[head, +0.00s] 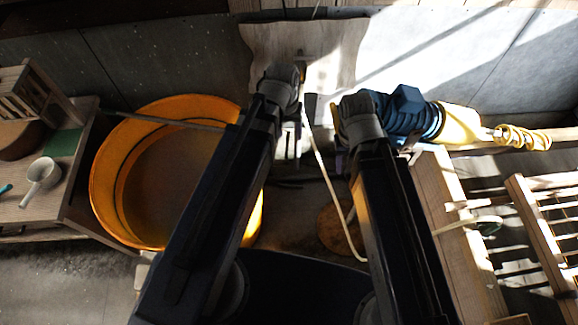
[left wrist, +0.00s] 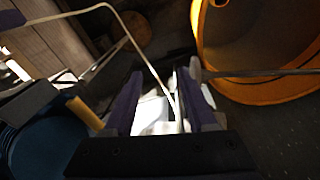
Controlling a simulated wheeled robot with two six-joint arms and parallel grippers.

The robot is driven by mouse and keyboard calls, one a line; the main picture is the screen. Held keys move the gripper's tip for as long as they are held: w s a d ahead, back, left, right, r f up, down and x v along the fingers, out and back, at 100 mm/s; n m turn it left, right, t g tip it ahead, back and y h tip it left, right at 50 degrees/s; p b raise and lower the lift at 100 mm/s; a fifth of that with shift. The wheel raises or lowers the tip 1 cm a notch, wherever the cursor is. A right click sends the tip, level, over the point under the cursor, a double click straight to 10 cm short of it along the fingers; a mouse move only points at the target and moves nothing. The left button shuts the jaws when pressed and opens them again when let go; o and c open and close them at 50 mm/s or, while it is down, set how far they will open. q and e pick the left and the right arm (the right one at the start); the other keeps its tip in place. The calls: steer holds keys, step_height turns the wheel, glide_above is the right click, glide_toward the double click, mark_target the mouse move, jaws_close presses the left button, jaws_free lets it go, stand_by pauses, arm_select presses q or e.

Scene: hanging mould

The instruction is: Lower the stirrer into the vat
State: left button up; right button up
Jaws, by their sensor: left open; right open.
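The orange vat (head: 110,190) stands at the left in the head view, its inside brownish; its wall also shows in the left wrist view (left wrist: 265,92). What looks like the stirrer (head: 400,115), a blue motor body with a yellow cone and a yellow coil, lies on its side at the right. My left gripper (head: 298,140) is open between vat and stirrer; a pale cord (left wrist: 150,62) passes near its fingers, and I cannot tell if they touch it. My right gripper (head: 345,150) is beside the blue body, its fingers mostly hidden by the wrist.
A thin grey rod (head: 165,120) crosses the vat's top. A wooden bench (head: 75,195) at the left bears a white ladle (head: 40,180). Wooden beams and a slatted frame (head: 540,230) fill the right. A round brown thing (head: 335,230) lies low between my arms.

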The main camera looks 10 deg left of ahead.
arm_select(q)
steer(key=s+f+m+y+b, duration=0.1)
steer(key=s+f+b, duration=0.3)
steer(key=f+b, duration=0.5)
steer(key=shift+d+f+m+g, duration=0.3)
steer(key=shift+d+f+m, duration=0.2)
steer(key=shift+f, duration=0.35)
steer(key=shift+a, duration=0.1)
steer(key=shift+c, duration=0.3)
